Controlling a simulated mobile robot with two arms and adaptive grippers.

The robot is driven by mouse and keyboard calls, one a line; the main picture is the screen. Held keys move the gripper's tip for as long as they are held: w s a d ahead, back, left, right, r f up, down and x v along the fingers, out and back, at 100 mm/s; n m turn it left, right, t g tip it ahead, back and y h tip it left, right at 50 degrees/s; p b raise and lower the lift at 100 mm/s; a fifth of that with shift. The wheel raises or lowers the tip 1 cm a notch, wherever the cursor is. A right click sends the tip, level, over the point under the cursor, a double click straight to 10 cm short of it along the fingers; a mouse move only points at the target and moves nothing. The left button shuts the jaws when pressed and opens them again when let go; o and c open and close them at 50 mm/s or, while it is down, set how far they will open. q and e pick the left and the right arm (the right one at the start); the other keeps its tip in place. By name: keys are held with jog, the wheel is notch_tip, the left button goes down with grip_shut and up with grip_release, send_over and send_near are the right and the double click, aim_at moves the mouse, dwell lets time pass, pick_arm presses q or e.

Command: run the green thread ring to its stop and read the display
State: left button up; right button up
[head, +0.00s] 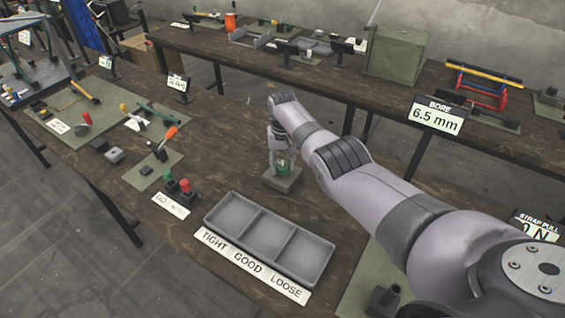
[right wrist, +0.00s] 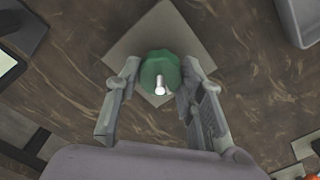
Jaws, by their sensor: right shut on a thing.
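The green thread ring (head: 283,166) sits on a small grey-green block (head: 284,181) on the wooden bench. In the right wrist view the ring (right wrist: 160,72) is a lobed green knob with a bright metal stud standing up from its middle, over the square block (right wrist: 130,48). My right gripper (head: 281,158) comes down over the ring from above. In the right wrist view its fingers (right wrist: 158,82) stand on either side of the ring, shut on it. The display for this ring cannot be made out for certain. My left gripper is not in view.
A grey three-part tray (head: 222,213) labelled TIGHT, GOOD, LOOSE stands in front of the block. Red and green plugs (head: 185,186) stand left of it by a label. A display reading 6.5 mm (head: 437,116) is at right. Tools lie on mats at left.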

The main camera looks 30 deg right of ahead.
aim_at(282, 165)
jog(key=shift+m, duration=1.1)
jog(key=shift+w, duration=0.1)
jog(key=o, duration=1.1)
jog(key=shift+o, duration=0.2)
notch_tip(282, 165, up, 12)
dwell(0.6)
